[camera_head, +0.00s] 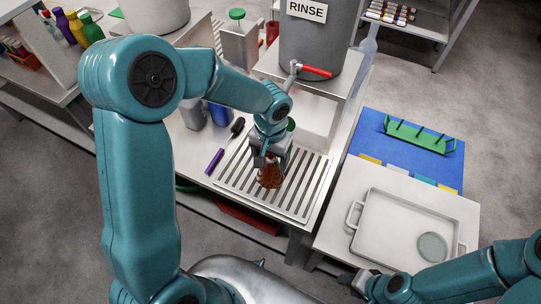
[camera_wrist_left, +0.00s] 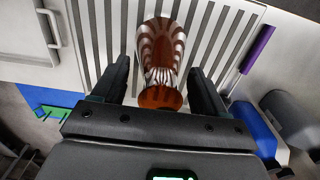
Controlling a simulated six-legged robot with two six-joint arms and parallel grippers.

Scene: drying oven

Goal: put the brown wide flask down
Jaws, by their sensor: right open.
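The brown wide flask (camera_head: 270,177) is upright on the slatted drain grid (camera_head: 307,190), below the grey tank marked RINSE. The gripper hides part of the flask's top in the head view. My right gripper (camera_head: 362,284) is open and empty at the lower edge, near the white tray.
A RINSE tank (camera_head: 316,45) with a red-handled tap (camera_head: 315,71) stands behind the grid. A purple-handled brush (camera_head: 216,160) and a blue bottle (camera_head: 219,115) are left of it. Right are a white tray (camera_head: 378,235) with a round glass dish (camera_head: 432,247) and a green rack (camera_head: 420,134).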

